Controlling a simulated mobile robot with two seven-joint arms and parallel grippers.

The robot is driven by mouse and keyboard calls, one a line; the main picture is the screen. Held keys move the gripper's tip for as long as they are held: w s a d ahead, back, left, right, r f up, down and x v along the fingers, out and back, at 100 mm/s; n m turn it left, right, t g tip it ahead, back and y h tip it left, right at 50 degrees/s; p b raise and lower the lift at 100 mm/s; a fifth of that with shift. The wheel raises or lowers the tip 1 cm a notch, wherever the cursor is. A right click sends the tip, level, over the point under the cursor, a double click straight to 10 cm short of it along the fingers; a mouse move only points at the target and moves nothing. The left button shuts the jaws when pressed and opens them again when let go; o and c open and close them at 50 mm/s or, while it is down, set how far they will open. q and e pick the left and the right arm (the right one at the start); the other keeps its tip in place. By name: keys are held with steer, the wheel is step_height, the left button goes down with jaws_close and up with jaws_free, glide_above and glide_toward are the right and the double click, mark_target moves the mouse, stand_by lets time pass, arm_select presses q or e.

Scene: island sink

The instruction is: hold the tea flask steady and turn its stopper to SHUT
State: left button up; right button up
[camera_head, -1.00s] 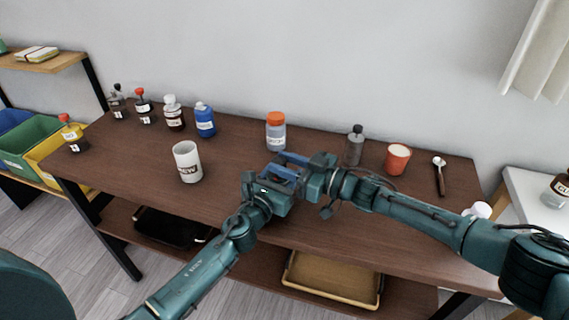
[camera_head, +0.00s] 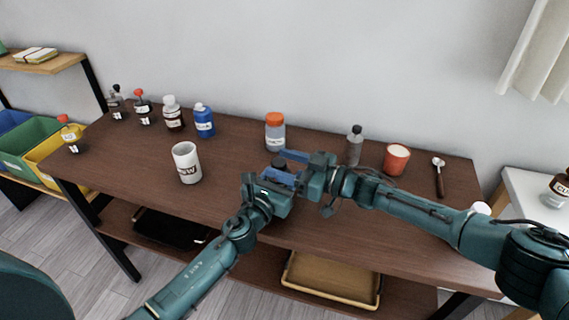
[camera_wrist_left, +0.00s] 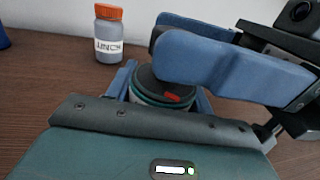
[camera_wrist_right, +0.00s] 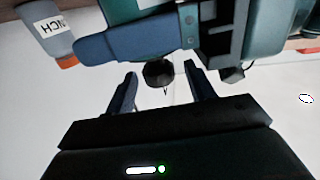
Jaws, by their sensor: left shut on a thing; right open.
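The tea flask (camera_wrist_left: 122,101) stands low between the fingers of my left gripper (camera_head: 280,177), which is shut on it. Its dark round stopper (camera_wrist_left: 157,88) has a red mark on top, towards the near right in the left wrist view. The stopper also shows in the head view (camera_head: 279,164) and in the right wrist view (camera_wrist_right: 158,73). My right gripper (camera_wrist_right: 163,85) is open, with its fingertips on either side of the stopper in its own view. In the left wrist view its blue fingers cover part of the stopper. Contact cannot be told. No SHUT label is readable.
Behind stands an orange-capped jar (camera_head: 275,132). A white mug (camera_head: 187,163) is left; a grey bottle (camera_head: 354,146), an orange cup (camera_head: 397,159) and a spoon (camera_head: 439,176) are right. Several bottles, including a blue one (camera_head: 204,121), stand back left.

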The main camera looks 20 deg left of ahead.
arm_select(q)
steer(key=shift+a, duration=0.1)
arm_select(e)
steer(key=shift+d, duration=0.1)
steer(key=s+d, duration=0.2)
steer(key=d, duration=0.9)
steer(key=shift+d, duration=0.35)
arm_select(q)
steer(key=o, duration=1.1)
